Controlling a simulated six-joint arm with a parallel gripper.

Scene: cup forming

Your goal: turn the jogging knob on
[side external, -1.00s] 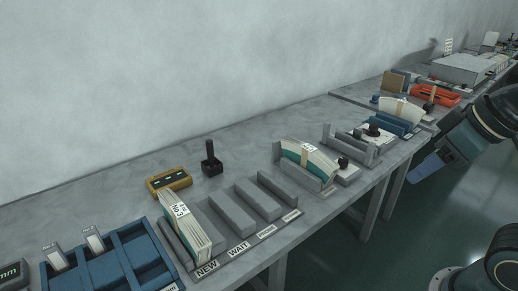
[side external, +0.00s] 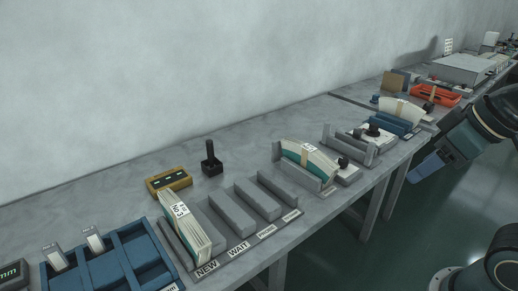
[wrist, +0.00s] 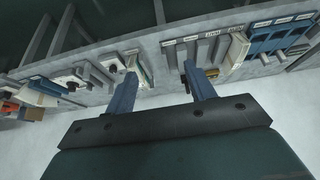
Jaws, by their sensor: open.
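Black knobs sit along the bench front in the side external view: one by the middle rack (side external: 344,162), one on a pale plate (side external: 375,130) further right, and a smaller one (side external: 429,107) beyond. No label shows which is the jogging knob. In the wrist view, dark round knobs show on pale plates, one left of the left finger (wrist: 111,67) and one further left (wrist: 70,85). My gripper (side external: 420,170) hangs in front of the bench at the right, apart from the knobs. Its two blue fingers (wrist: 160,70) are spread, with nothing between them.
The grey bench (side external: 120,181) runs along a wall. It holds a rack with NEW and WAIT labels (side external: 232,217), a blue tray (side external: 105,268), a yellow holder (side external: 168,181), a black upright tool (side external: 211,160) and an orange tray (side external: 435,95). The floor before the bench is clear.

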